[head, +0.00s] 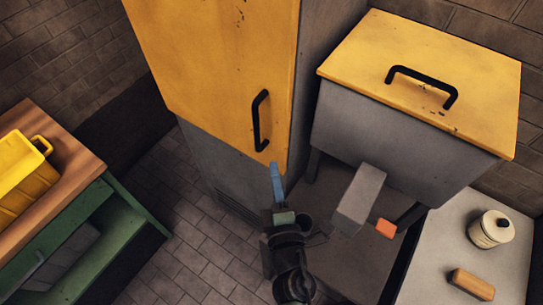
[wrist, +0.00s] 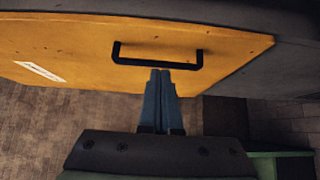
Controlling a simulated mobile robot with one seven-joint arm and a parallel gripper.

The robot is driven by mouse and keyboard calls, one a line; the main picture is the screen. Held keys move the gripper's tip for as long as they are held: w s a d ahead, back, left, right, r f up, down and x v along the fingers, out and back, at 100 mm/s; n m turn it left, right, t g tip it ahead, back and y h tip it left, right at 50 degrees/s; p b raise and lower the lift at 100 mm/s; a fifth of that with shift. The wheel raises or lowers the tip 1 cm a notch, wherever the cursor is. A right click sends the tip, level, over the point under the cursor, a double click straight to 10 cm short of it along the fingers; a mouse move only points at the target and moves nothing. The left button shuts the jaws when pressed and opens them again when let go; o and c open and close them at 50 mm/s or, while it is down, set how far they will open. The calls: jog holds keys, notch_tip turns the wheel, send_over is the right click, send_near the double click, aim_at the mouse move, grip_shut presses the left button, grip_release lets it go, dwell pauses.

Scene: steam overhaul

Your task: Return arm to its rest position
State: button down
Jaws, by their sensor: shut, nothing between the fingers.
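My gripper (head: 276,172) is shut and empty, with its blue fingers pointing up toward the lower edge of a tall cabinet's yellow door (head: 225,70). In the wrist view the closed fingertips (wrist: 160,74) appear just below the black door handle (wrist: 155,62). The same handle (head: 260,120) stands upright in the head view, a little above and left of the fingertips. I cannot tell whether the fingers touch the door. The door looks closed in the head view.
Right of the cabinet is a grey bin with a yellow lid (head: 440,65). A grey block (head: 358,200) and an orange piece (head: 386,229) are below it. A grey counter (head: 440,250) holds a cream jar (head: 491,229) and a brown-topped block (head: 472,284). At left, a wooden-topped green bench (head: 75,190) holds a yellow crate (head: 25,180).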

jog(key=w+d+r+m+t+h+b, duration=0.1)
jog(key=w+d+r+m+t+h, duration=0.35)
jog(key=r, duration=1.05)
jog(key=s+a+r+m+t+h+b, duration=0.15)
jog(key=r+m, duration=0.55)
jog(key=r, duration=0.7)
jog(key=s+a+r+m+t+y, duration=0.1)
jog(key=s+r, duration=0.3)
jog(key=r, duration=0.4)
jog(key=s+a+r+m+t+y+b, duration=0.1)
jog(key=s+a+r+m+y, duration=0.1)
jog(key=r, duration=0.6)
jog(key=s+a+r+m+t+y, duration=0.1)
jog(key=s+a+r+m, duration=0.3)
jog(key=r, duration=0.5)
jog(key=shift+s+y, duration=0.5)
jog(key=shift+s, duration=0.45)
